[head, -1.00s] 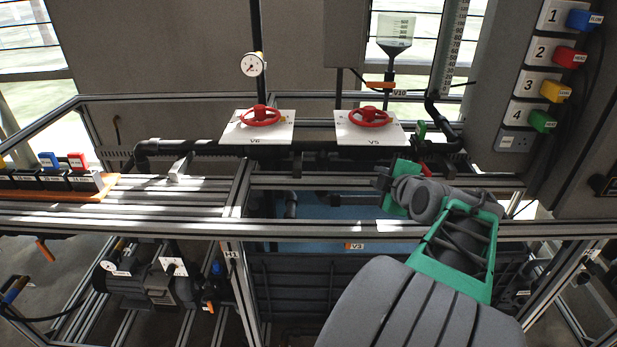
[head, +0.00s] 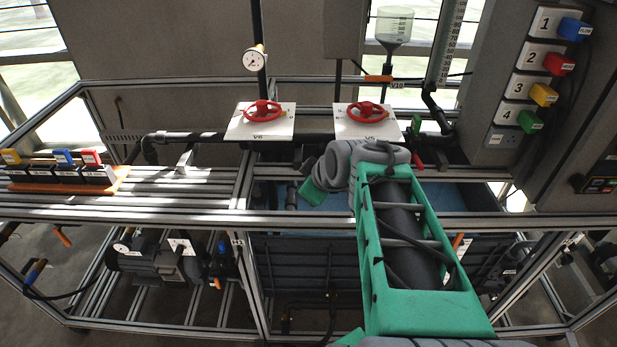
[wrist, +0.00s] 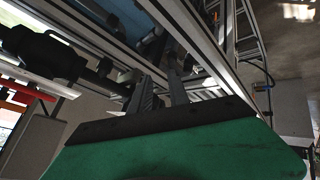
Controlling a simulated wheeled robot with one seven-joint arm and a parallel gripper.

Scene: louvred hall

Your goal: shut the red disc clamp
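A red-topped part (head: 91,157) stands at the right end of a row on the left of the frame, beside a blue and a yellow one; it looks like the red disc clamp, but whether it is open or shut is too small to tell. My gripper shows in the wrist view (wrist: 160,88) with two grey fingers a small gap apart and nothing seen between them. In the head view its green housing (head: 313,192) hangs over the middle of the frame, well to the right of the red part and apart from it. Its fingers are hidden there.
Two red handwheels (head: 263,111) (head: 366,112) sit on white plates behind my arm. A dark pipe (head: 200,136) runs along the back of the rig. Metal rails (head: 170,215) cross the front. A grey panel with coloured plugs (head: 530,90) stands at right.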

